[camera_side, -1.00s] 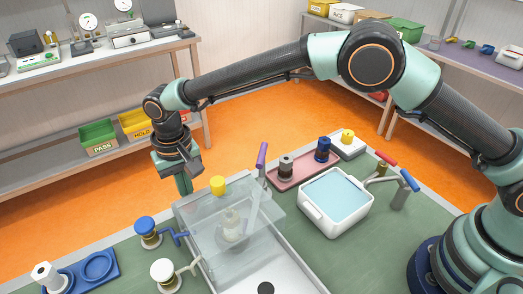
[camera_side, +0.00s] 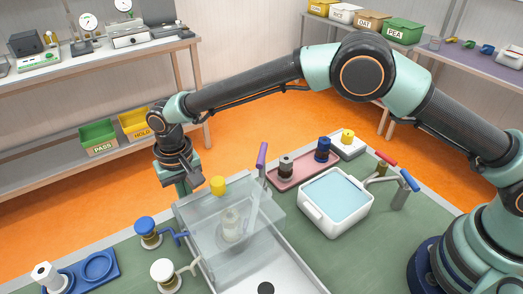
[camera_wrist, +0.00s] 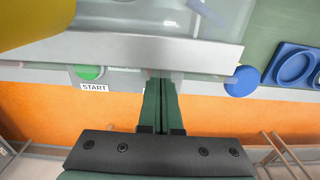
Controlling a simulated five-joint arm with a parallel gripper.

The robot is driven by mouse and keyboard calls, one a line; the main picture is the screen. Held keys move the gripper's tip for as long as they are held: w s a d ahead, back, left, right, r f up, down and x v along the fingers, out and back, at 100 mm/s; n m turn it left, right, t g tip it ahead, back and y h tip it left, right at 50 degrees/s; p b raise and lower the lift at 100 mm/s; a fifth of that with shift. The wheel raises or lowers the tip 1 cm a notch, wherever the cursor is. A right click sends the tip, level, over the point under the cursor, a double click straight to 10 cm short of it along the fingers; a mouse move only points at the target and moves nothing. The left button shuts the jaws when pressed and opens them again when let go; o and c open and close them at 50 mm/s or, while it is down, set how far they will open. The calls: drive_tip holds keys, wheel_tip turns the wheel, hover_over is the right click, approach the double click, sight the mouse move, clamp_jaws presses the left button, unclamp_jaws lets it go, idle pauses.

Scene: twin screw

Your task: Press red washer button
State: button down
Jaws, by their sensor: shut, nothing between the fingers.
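My gripper (camera_wrist: 160,78) is shut and empty, its green fingers pointing at the edge of the washer's front panel in the wrist view. In the side view my gripper (camera_side: 180,192) hangs at the far left edge of the clear-walled washer (camera_side: 203,232). A green button (camera_wrist: 89,72) with a START label sits left of the fingers.
A yellow knob (camera_side: 218,185) stands close to my gripper, and a purple handle (camera_side: 262,154) rises behind the clear box. Blue (camera_side: 145,227) and white (camera_side: 163,271) knobs stand on the near side. A white tub (camera_side: 308,220) of blue liquid sits to the right.

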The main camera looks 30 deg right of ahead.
drive_tip(key=shift+s+d+f, duration=0.25)
drive_tip(key=shift+f, duration=0.15)
wheel_tip(320, 180, up, 15)
drive_tip(key=shift+w+a, duration=0.2)
drive_tip(key=shift+w, duration=0.05)
drive_tip(key=shift+f, duration=0.1)
drive_tip(key=s+d+r+t, duration=0.1)
drive_tip(key=d+r, duration=0.4)
drive_tip(key=d, duration=0.4)
drive_tip(key=s+d+r+t, duration=0.1)
drive_tip(key=d+r, duration=0.5)
drive_tip(key=d, duration=0.4)
drive_tip(key=s+d+f+t, duration=0.1)
drive_tip(key=s+d, duration=0.5)
drive_tip(key=d, duration=0.1)
drive_tip(key=s+d+f+t, duration=0.2)
drive_tip(key=s+d, duration=0.5)
drive_tip(key=d, duration=0.1)
drive_tip(key=shift+d+f, duration=0.3)
